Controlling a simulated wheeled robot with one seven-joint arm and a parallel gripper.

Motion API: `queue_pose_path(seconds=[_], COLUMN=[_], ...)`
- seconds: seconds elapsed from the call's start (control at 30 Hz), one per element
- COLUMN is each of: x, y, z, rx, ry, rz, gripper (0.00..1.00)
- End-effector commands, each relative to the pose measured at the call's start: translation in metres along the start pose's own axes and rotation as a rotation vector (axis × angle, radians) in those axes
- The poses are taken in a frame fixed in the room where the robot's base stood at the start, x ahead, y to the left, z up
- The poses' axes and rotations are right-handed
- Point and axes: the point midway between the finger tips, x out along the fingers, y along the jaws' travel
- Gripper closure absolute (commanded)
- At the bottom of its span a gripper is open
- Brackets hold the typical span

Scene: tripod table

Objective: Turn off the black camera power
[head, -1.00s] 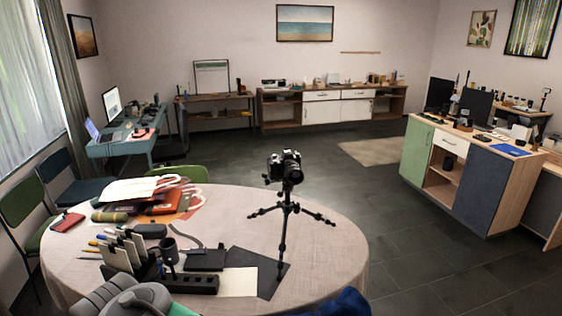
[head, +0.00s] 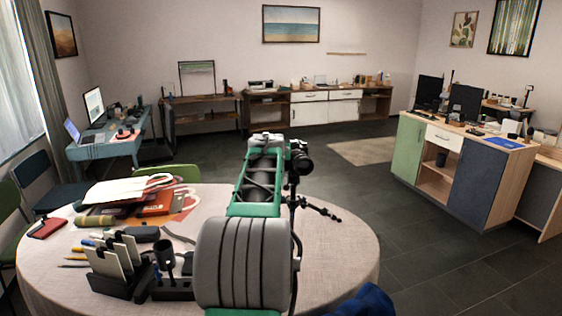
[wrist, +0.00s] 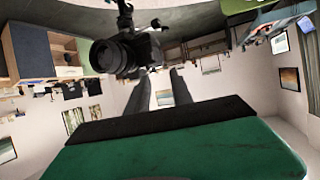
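The black camera sits on top of a black tripod (head: 322,212) on the round table. The power switch cannot be made out. In the head view my gripper is mostly hidden behind the arm.
The round table (head: 335,260) has a pale cloth. On its left are folders (head: 155,205), a pen organizer (head: 118,265), a red notebook (head: 47,228) and a green chair (head: 170,172) behind. A cabinet (head: 478,190) stands at the right. Floor between is clear.

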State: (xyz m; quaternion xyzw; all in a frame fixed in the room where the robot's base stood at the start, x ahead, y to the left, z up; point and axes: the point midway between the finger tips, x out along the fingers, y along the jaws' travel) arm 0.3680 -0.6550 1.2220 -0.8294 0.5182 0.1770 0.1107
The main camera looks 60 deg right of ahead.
Motion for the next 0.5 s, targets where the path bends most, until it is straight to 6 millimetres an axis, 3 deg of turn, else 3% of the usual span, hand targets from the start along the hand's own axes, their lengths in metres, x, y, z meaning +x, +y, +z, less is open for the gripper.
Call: queue_pose_path(seconds=[0.03,0.1,0.5], x=[0.007,0.012,0.073], y=[0.017,0.028,0.03], z=[-0.002,-0.005,-0.011], rx=[0.009,0.014,0.014], ry=[0.017,0.026,0.027], rz=[0.02,0.033,0.034], gripper=[0.73,0.73,0.73])
